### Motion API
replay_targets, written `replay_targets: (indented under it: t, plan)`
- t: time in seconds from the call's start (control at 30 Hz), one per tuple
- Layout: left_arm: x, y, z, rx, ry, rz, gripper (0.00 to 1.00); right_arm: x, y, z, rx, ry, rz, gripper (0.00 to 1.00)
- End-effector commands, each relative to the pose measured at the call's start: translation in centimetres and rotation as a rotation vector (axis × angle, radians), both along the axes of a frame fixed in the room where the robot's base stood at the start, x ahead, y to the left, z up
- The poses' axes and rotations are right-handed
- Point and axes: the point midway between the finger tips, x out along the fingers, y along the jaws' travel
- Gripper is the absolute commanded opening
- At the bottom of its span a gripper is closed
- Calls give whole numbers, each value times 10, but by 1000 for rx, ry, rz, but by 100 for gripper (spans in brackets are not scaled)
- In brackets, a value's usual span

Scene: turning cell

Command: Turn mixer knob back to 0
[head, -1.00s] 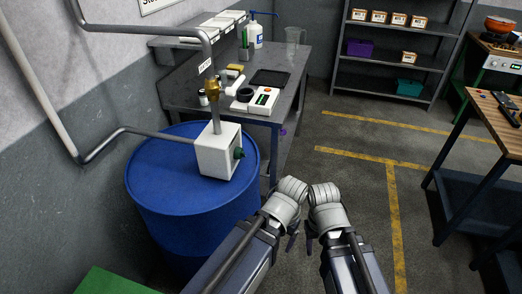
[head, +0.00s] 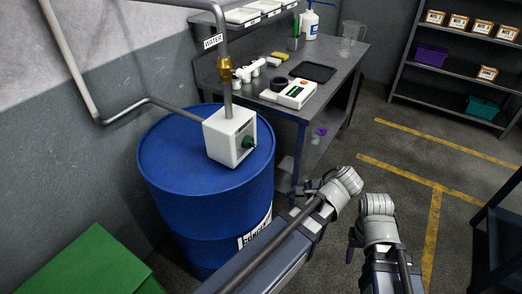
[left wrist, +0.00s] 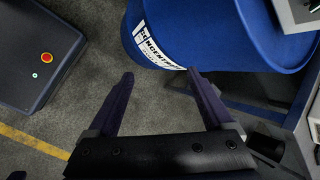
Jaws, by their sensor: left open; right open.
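The mixer is a white box (head: 222,142) on top of a blue drum (head: 165,180), joined to a grey pipe by a brass fitting (head: 224,74). Its dark green knob (head: 248,143) is on the face turned to the right; its setting is too small to read. My left gripper (head: 311,188) is right of the drum and lower than the knob, apart from both. In the left wrist view its two fingers (left wrist: 160,74) are open and empty, with the drum's label (left wrist: 160,45) beyond. My right gripper (head: 353,243) is open, farther right, over the floor.
A grey bench (head: 345,70) behind the drum holds a white device (head: 288,92), a black tray (head: 313,72) and bottles. A green box (head: 90,265) stands at the lower left.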

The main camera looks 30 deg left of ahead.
Motion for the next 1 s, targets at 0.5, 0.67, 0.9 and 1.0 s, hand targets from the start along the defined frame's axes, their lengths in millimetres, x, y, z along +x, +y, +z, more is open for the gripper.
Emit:
replay_targets:
  t: [0.5,0.67,0.9,1.0]
  plan:
    - [73,102,29,707,417,-359,85,0,0,-85,0,0,0,53]
    - [87,118,57,909,628,-398,85,0,0,-104,0,0,0,53]
    - [91,123,76,1004,752,-405,85,0,0,-109,0,0,0,53]
    - [91,124,77,1005,754,-405,85,0,0,-108,0,0,0,53]
